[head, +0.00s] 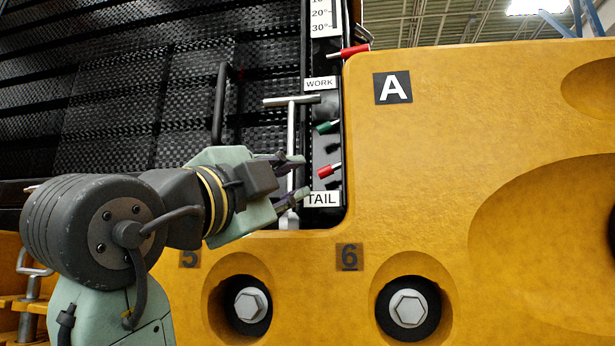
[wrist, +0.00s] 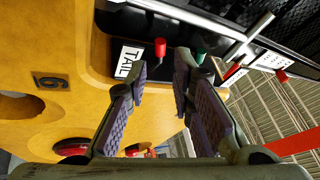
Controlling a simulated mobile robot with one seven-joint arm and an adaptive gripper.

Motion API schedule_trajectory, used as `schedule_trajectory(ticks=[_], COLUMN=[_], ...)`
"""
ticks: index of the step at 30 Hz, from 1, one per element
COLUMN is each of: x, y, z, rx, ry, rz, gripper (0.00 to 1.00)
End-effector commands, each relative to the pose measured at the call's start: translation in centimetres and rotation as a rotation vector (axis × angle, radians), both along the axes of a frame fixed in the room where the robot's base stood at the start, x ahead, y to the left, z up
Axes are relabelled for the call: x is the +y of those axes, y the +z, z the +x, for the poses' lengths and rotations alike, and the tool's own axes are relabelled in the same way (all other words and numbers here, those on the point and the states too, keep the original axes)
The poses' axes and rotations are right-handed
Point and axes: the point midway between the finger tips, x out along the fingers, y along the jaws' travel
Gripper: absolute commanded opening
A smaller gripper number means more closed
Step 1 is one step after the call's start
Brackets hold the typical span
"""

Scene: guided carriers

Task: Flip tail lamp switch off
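The TAIL label (head: 322,199) is at the bottom of a dark switch strip in the head view. Just above it is a small lever with a red tip (head: 329,170), tilted up to the right. My gripper (head: 303,177) is open, its fingers pointing right toward this lever from the left. In the wrist view the red tip (wrist: 160,47) appears beyond and between my open fingertips (wrist: 163,68), with the TAIL label (wrist: 128,60) left of it. Nothing is between the fingers that I can see gripped; whether they touch the lever I cannot tell.
A green-tipped lever (head: 327,126) sits higher, below the WORK label (head: 320,83). A metal T-handle (head: 291,103) stands left of the strip, close to my fingers. A red-handled lever (head: 355,50) is at the top. The yellow panel (head: 450,110) borders the strip on the right.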

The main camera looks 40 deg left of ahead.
Motion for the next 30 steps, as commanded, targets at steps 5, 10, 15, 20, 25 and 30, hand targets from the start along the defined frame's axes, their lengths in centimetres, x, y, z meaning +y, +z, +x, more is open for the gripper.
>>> schedule_trajectory(ticks=[5, 10, 15, 20, 25, 30], x=[-0.5, -0.7, -0.7, -0.7, -0.7, -0.1], y=[-0.9, -1.3, -1.3, -1.3, -1.3, -1.5], z=[-2.5, -3.4, -3.5, -3.5, -3.4, -3.3], rx=[-0.001, 0.001, 0.001, 0.001, 0.001, -0.026], ry=[0.001, -0.001, 0.000, -0.001, -0.001, -0.001], rz=[0.000, 0.000, 0.000, -0.001, -0.001, -0.024], gripper=[0.22, 0.22, 0.22, 0.22, 0.22, 0.22])
